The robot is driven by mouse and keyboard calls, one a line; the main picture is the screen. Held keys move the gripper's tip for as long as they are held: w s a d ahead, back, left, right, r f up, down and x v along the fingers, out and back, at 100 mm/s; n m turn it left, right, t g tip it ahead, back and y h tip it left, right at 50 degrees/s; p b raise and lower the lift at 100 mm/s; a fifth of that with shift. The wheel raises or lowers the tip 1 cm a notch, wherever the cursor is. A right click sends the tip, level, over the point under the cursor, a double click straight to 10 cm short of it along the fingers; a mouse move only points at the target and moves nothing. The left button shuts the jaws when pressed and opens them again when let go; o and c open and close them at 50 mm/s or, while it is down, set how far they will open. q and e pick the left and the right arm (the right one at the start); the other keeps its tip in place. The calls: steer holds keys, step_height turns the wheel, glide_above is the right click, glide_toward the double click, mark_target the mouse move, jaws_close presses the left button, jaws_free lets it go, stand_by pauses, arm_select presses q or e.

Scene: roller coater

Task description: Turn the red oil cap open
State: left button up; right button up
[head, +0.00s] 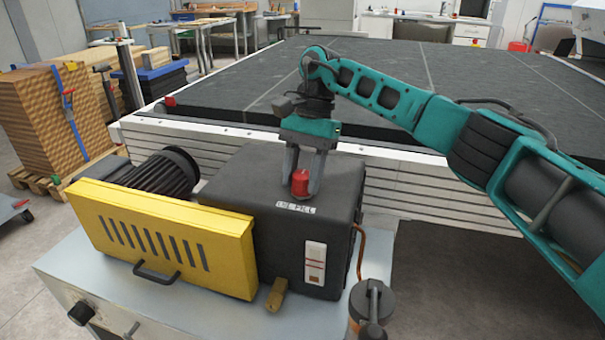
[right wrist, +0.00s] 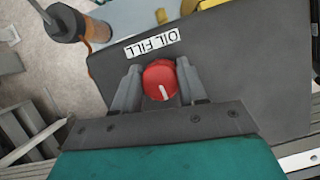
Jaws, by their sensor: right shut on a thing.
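The red oil cap (head: 300,183) sits on top of the dark grey gearbox housing (head: 262,165), just behind a white "OIL FILL" label (head: 295,207). My right gripper (head: 303,180) reaches down from above with a finger on each side of the cap and is shut on it. In the right wrist view the cap (right wrist: 160,80) lies between the two grey fingers, and a white mark on it points toward the gripper's palm. My left gripper is not in view.
A yellow slotted guard (head: 165,240) and a dark motor (head: 155,173) stand left of the housing. An oil can (head: 371,305) stands at the front right. A long dark table (head: 390,75) lies behind. Stacked boards (head: 50,120) stand at the left.

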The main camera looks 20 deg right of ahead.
steer(key=o, duration=1.1)
steer(key=shift+c, duration=0.2)
arm_select(q)
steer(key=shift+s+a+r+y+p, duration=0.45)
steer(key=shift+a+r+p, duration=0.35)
steer(key=shift+p, duration=1)
arm_select(e)
steer(key=v, duration=1.3)
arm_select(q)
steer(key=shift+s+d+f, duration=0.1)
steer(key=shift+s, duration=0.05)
arm_select(e)
steer(key=shift+s+a, duration=0.1)
steer(key=shift+s, duration=0.1)
